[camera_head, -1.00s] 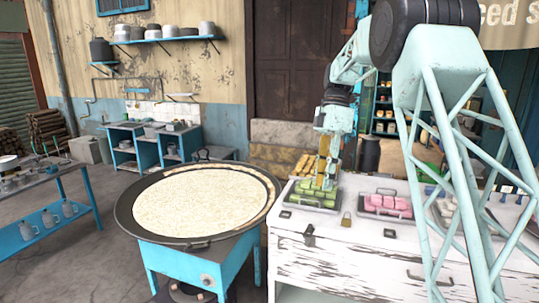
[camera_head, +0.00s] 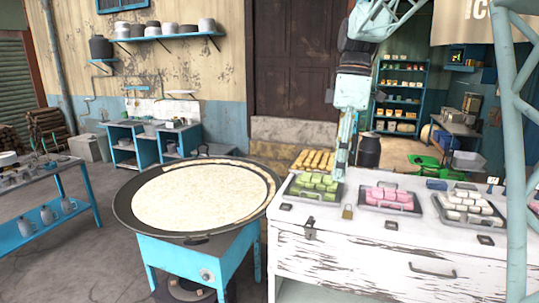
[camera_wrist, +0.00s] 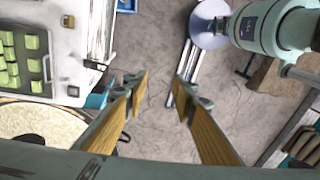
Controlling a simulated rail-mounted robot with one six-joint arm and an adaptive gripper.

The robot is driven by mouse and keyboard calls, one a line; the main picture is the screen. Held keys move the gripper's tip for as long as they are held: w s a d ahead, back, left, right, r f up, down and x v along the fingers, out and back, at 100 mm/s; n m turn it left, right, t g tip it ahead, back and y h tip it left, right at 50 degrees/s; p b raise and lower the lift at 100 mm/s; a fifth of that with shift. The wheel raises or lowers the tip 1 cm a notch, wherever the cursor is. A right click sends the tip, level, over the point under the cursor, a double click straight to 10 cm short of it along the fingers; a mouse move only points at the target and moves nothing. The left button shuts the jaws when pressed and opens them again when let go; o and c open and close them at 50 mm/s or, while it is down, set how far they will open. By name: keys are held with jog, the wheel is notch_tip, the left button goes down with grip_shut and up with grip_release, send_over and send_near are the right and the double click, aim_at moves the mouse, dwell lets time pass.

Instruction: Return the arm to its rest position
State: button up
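My gripper (camera_head: 342,160) hangs from my arm in the head view, near the far side of the white counter (camera_head: 330,240) and between the green and pink blocks in the picture. In the wrist view my gripper (camera_wrist: 164,85) has its two yellow-faced fingers spread wide apart. Nothing is between them; grey floor (camera_wrist: 155,50) shows through the gap. My arm's upper links run up out of the head view.
Trays of green blocks (camera_head: 318,183), pink blocks (camera_head: 387,198) and white blocks (camera_head: 468,205) stand on the counter, with yellow blocks (camera_head: 313,160) behind. A large round griddle (camera_head: 128,215) bearing a pale sheet stands left. Open floor lies beyond the counter.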

jog(key=s+m+t+b, duration=0.1)
jog(key=s+m+b, duration=0.25)
jog(key=s, duration=0.85)
jog(key=s+d+f+m+t+b, duration=0.1)
jog(key=s+f+m, duration=0.5)
jog(key=s, duration=0.9)
jog(key=s+d+f+m+t+h+b, duration=0.1)
jog(key=s+f+m+t+b, duration=0.2)
jog(key=s, duration=1.2)
notch_tip(320, 180, down, 5)
jog(key=m+b, duration=0.2)
jog(key=shift+s+d+m+b, duration=0.2)
jog(key=shift+s+m+b, duration=0.15)
jog(key=shift+b, duration=0.05)
jog(key=shift+r, duration=0.15)
jog(key=shift+c, duration=0.5)
